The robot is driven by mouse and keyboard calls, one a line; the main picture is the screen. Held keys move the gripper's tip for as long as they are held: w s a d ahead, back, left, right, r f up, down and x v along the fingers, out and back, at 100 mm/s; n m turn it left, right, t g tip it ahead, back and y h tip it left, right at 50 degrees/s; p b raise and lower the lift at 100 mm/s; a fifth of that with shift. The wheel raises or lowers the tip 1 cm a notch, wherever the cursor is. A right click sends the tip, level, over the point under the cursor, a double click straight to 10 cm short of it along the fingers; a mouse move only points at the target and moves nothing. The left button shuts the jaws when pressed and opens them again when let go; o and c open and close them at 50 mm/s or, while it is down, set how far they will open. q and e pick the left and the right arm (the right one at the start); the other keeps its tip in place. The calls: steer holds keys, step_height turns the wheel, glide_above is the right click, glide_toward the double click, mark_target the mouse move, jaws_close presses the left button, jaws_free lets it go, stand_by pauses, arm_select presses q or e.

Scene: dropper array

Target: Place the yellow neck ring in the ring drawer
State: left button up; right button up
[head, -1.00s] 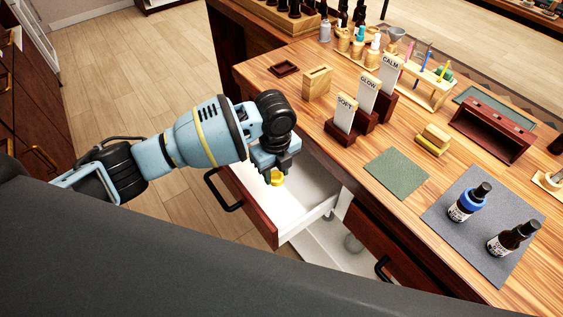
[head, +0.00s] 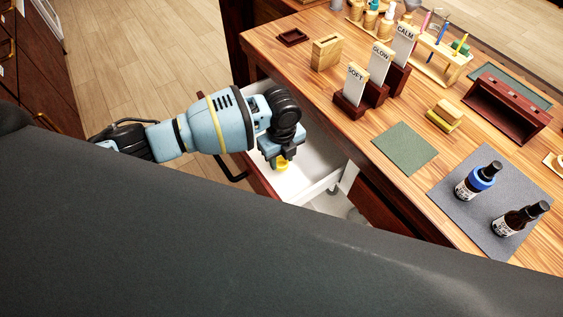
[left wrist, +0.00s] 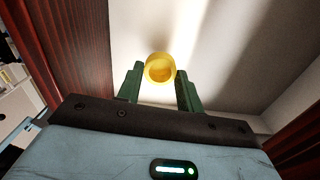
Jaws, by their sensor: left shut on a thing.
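The yellow neck ring (head: 281,166) is held in my left gripper (head: 279,159). In the left wrist view, the ring (left wrist: 160,69) sits between the tips of the two green fingers (left wrist: 159,82), with its round opening showing. The ring drawer (head: 292,184) is pulled out from the bench, with a white inside and a dark red-brown front. The ring hangs over or within the open drawer, and white drawer floor (left wrist: 220,60) shows behind it. I cannot tell whether the ring touches the floor. My right gripper is not in view.
The wooden bench top (head: 350,140) lies right of the drawer. It holds label cards in stands (head: 357,85), a green mat (head: 404,148), a grey mat (head: 475,225) with two bottles, and a red-brown box (head: 505,105). The drawer's walls and black handle (head: 237,178) are close to my gripper.

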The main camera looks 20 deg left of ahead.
arm_select(q)
steer(key=shift+f, duration=1.55)
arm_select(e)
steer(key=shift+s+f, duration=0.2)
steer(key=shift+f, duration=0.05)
arm_select(q)
steer(key=shift+f, duration=0.2)
steer(key=o, duration=1.1)
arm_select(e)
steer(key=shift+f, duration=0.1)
arm_select(q)
steer(key=shift+r, duration=0.25)
step_height(320, 180, up, 12)
steer(key=shift+f+p, duration=0.1)
steer(key=shift+p, duration=0.3)
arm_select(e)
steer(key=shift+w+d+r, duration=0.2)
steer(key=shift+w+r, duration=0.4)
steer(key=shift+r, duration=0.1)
